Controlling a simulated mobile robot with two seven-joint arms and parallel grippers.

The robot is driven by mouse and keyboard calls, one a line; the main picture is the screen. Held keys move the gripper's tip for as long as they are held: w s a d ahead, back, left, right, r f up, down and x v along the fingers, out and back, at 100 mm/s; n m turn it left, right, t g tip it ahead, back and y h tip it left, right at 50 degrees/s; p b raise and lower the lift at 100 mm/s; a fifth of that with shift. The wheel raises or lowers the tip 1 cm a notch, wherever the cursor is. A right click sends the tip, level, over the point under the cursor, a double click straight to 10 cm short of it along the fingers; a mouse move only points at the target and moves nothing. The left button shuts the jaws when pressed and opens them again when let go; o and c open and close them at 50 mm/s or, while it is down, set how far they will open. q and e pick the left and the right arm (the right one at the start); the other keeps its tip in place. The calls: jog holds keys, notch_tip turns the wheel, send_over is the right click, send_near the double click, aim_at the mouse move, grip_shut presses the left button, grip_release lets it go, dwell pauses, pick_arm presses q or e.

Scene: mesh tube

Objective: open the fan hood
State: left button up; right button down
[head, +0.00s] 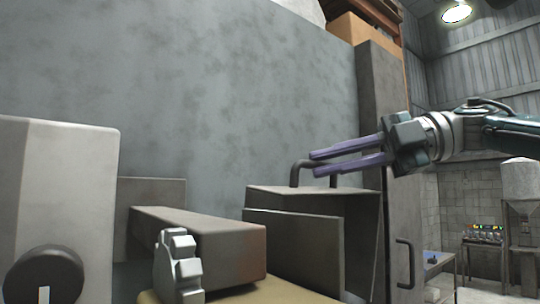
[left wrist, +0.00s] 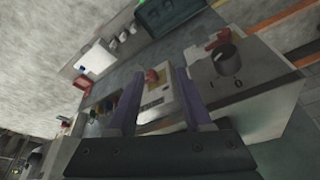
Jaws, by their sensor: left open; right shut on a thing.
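The fan hood (head: 352,222) appears to be the grey metal box in the middle of the head view, with a flat top and a dark bar handle (head: 297,167) on it. A grey panel (head: 290,248) stands at its front, and its interior is hard to make out. My right gripper (head: 314,163) reaches in from the right with its purple fingers on either side of the handle, shut on it.
A pale box (head: 70,165) with a dark knob (head: 45,275) stands at the left. A brownish beam (head: 205,240) lies between it and the hood. A tall grey wall (head: 230,90) rises behind. A grey door with a handle (head: 405,263) is right of the hood.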

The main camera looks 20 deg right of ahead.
jog(key=shift+w+a+r, duration=0.15)
jog(key=shift+w+r, duration=0.15)
jog(key=shift+r, duration=0.1)
jog(key=c, duration=1.1)
grip_release()
jog(key=shift+o, duration=1.1)
jog(key=shift+f, duration=0.15)
